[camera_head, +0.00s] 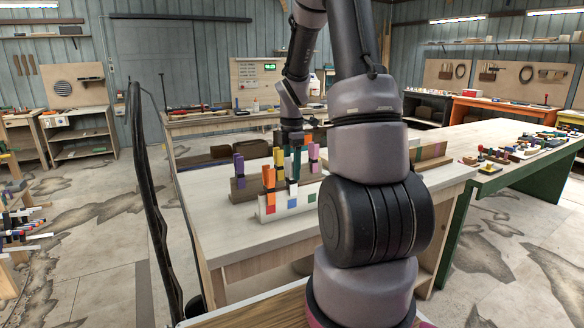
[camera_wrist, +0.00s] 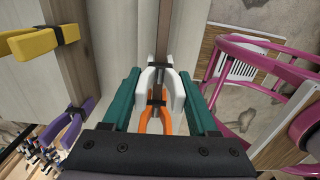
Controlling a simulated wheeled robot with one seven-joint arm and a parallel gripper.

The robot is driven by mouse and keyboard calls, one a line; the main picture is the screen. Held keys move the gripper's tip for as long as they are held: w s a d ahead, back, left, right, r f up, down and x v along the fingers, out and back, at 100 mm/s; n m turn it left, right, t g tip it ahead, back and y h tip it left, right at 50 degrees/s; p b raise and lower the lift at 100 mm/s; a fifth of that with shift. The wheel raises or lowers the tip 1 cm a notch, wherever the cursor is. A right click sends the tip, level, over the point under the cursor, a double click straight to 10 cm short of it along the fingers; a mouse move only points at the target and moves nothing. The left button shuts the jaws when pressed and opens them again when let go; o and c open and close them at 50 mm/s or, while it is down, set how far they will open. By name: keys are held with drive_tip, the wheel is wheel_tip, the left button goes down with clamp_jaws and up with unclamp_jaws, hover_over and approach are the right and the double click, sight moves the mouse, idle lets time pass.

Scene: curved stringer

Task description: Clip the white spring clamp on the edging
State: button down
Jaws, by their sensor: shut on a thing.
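My gripper (camera_head: 296,164) points down over the workbench. Its teal fingers (camera_wrist: 161,103) are shut on the white spring clamp (camera_wrist: 153,86), one on each side. In the head view the white clamp (camera_head: 292,188) is small, at the white rack with coloured patches (camera_head: 284,207). I cannot tell whether it still touches the rack. Behind the rack, a brown wooden piece (camera_head: 243,190) carries a purple clamp (camera_head: 239,166), a yellow clamp (camera_head: 279,160) and a pink clamp (camera_head: 313,156). Which strip is the edging is unclear.
The workbench top (camera_head: 225,235) is bare in front of the rack. The wrist view shows the yellow clamp (camera_wrist: 40,42) and the purple clamp (camera_wrist: 68,127) on the wood at the left. A green-legged table (camera_head: 505,150) with small items stands at the right.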

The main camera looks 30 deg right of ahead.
drive_tip(key=shift+f, duration=0.1)
drive_tip(key=shift+f, duration=0.4)
drive_tip(key=shift+c, duration=0.5)
unclamp_jaws()
drive_tip(key=shift+r, duration=0.15)
wheel_tip(320, 180, up, 10)
drive_tip(key=shift+r, duration=0.25)
